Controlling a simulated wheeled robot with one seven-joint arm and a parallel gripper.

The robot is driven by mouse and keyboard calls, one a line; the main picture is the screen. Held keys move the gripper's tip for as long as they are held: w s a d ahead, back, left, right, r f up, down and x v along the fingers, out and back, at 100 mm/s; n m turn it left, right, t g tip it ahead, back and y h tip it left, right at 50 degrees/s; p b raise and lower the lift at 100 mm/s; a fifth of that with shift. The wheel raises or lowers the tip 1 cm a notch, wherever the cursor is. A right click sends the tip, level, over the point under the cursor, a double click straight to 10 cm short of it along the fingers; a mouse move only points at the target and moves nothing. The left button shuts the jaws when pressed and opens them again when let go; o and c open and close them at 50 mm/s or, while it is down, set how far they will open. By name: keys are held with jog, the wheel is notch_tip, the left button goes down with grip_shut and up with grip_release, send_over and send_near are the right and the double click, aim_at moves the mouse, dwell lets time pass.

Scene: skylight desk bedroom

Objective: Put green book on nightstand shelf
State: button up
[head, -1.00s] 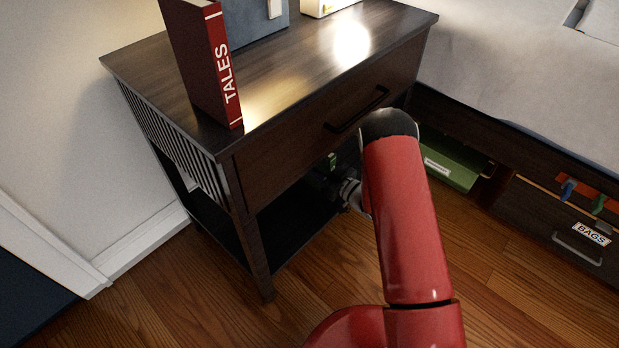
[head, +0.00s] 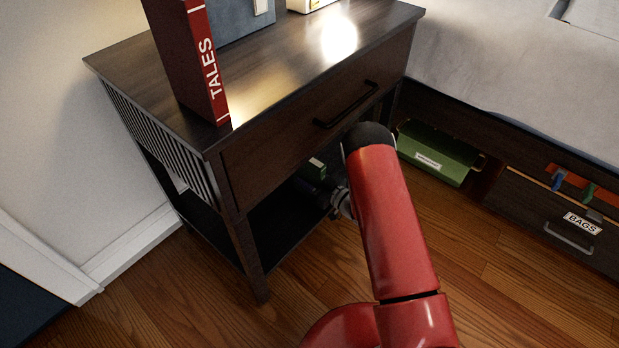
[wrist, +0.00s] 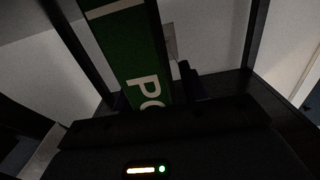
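The green book shows in the wrist view (wrist: 139,60) with a white band and white letters on its spine, reaching away from my gripper's palm. A small part of it shows in the head view (head: 317,167), under the drawer of the nightstand (head: 285,95). My gripper (head: 325,188) is inside the nightstand's open lower space, above the dark lower shelf (head: 275,238). It appears shut on the book, with a dark finger beside the spine in the wrist view (wrist: 187,80). The drawer front and my arm hide most of the book. I cannot tell whether it touches the shelf.
A red book marked TALES (head: 195,65) stands at the nightstand top's left edge, near a blue-grey box (head: 238,20). A nightstand leg (head: 247,258) stands left of my gripper. A green box (head: 438,152) and a drawer marked BAGS (head: 550,215) are under the bed. The floor in front is clear.

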jog(key=shift+r, duration=0.15)
jog(key=v, duration=1.2)
jog(key=w+d+r+m+t+h, duration=0.1)
jog(key=w+d+r+h, duration=0.2)
jog(key=r, duration=0.4)
jog(key=w+d+r+t+h, duration=0.1)
jog(key=w+r+h, duration=0.3)
jog(key=w+r, duration=0.2)
jog(key=s+d+r+m+h, duration=0.1)
jog(key=d+r+m+h, duration=0.1)
jog(key=r, duration=0.4)
jog(key=s+d+r+m+h, duration=0.1)
jog(key=d+r+h, duration=0.2)
jog(key=r, duration=0.2)
jog(key=s+d+r+m+g+h, duration=0.35)
jog(key=s+r, duration=0.65)
jog(key=s, duration=0.4)
jog(key=s+a+r+m+g, duration=0.1)
jog(key=s+a+g, duration=0.1)
jog(key=s, duration=0.8)
jog(key=s+a+r+m+g+y, duration=0.1)
jog(key=s+a+m+g, duration=0.1)
jog(key=s, duration=0.9)
jog(key=shift+p, duration=0.35)
